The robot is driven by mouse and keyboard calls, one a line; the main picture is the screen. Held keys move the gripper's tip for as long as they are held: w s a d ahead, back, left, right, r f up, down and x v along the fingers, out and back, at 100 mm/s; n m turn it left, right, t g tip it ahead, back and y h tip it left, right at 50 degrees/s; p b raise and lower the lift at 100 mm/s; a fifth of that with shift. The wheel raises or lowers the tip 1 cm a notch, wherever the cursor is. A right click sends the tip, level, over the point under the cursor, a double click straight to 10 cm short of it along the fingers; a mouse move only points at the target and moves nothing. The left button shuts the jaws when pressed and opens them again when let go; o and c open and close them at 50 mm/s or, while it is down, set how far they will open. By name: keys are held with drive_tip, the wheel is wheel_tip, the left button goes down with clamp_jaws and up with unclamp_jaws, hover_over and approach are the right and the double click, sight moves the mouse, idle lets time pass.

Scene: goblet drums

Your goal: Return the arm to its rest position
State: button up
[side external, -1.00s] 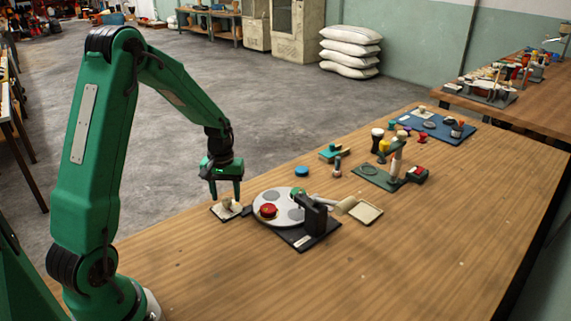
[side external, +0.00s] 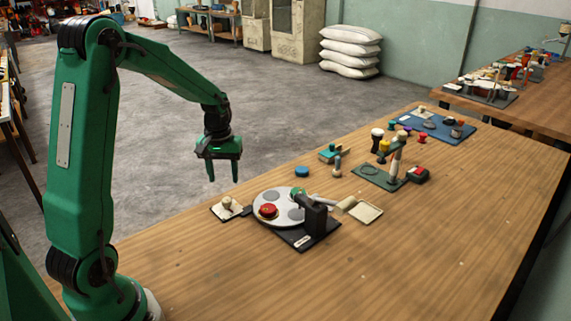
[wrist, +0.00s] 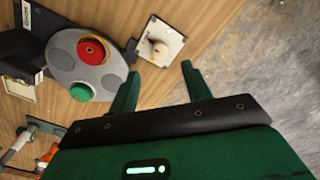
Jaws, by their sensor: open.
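My green gripper (side external: 222,172) hangs in the air with its fingers apart and nothing between them. It is above the table's left edge, up and left of a small square plate (side external: 238,214) that carries a pale knob (side external: 227,203). My arm is bent, with the upper part upright and the forearm sloping down to the right.
Beside the plate is a round grey disc (side external: 258,221) with a red piece (side external: 268,211) on it, on a dark base. A cream tray (side external: 367,212), a blue puck (side external: 302,172) and a green stand (side external: 372,180) lie farther right. The table's front (side external: 400,275) is clear.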

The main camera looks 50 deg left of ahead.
drive_tip(key=s+d+r+m+t, duration=0.3)
drive_tip(key=s+d+r+m, duration=0.15)
drive_tip(key=d+r, duration=0.55)
drive_tip(key=s+d+r+m+t, duration=0.2)
drive_tip(key=s+d+r+m, duration=0.2)
drive_tip(key=s+d, duration=0.4)
drive_tip(key=shift+s+d+r+t, duration=0.15)
drive_tip(key=shift+s+d+t, duration=0.15)
drive_tip(key=shift+s, duration=1)
drive_tip(key=shift+m, duration=0.25)
